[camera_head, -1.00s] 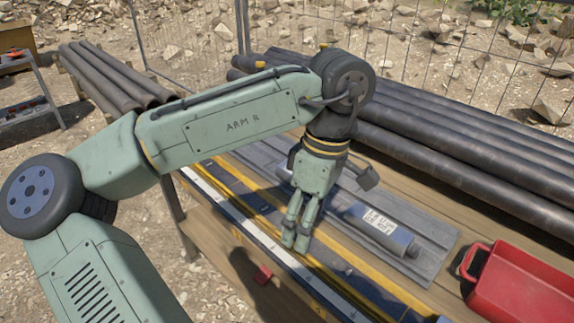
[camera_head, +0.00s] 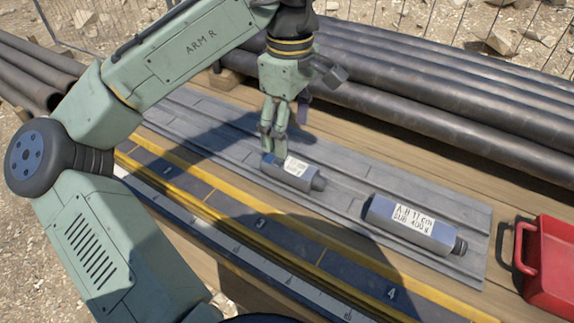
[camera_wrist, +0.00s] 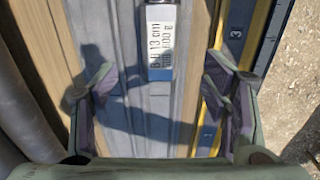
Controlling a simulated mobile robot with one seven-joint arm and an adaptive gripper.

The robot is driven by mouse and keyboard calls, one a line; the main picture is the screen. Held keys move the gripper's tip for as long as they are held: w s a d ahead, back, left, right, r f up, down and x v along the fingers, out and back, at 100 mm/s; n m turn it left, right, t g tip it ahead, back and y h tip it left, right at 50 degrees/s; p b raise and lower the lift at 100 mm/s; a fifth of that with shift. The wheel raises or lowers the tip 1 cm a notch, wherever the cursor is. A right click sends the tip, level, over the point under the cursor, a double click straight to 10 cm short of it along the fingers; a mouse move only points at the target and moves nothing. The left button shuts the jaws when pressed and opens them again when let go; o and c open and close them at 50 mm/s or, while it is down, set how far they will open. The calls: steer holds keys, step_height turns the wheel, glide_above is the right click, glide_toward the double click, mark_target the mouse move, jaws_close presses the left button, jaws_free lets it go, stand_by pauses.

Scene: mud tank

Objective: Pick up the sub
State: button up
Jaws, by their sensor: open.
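Two grey metal subs with white labels lie on a ribbed grey tray (camera_head: 345,190). The other sub (camera_head: 412,225) lies to the right, labelled 11 cm, SUB and 400 g. In the wrist view one sub (camera_wrist: 160,40) shows at the top centre, its label reading sideways with 13 cm on it. My gripper there (camera_wrist: 155,88) has its fingers wide apart with nothing between them. The sub's blue lower end reaches between the fingertips' lines; contact is not visible.
A red toolbox-like tray with a handle (camera_head: 551,262) stands at the right. Long dark pipes (camera_head: 440,125) lie behind the grey tray. A numbered yellow and blue strip (camera_head: 255,225) runs along the bench's front.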

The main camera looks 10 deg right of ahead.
mark_target(292, 165)
steer(key=f, duration=0.8)
steer(key=shift+s+d+f, duration=0.25)
steer(key=shift+c, duration=0.5)
jaws_close()
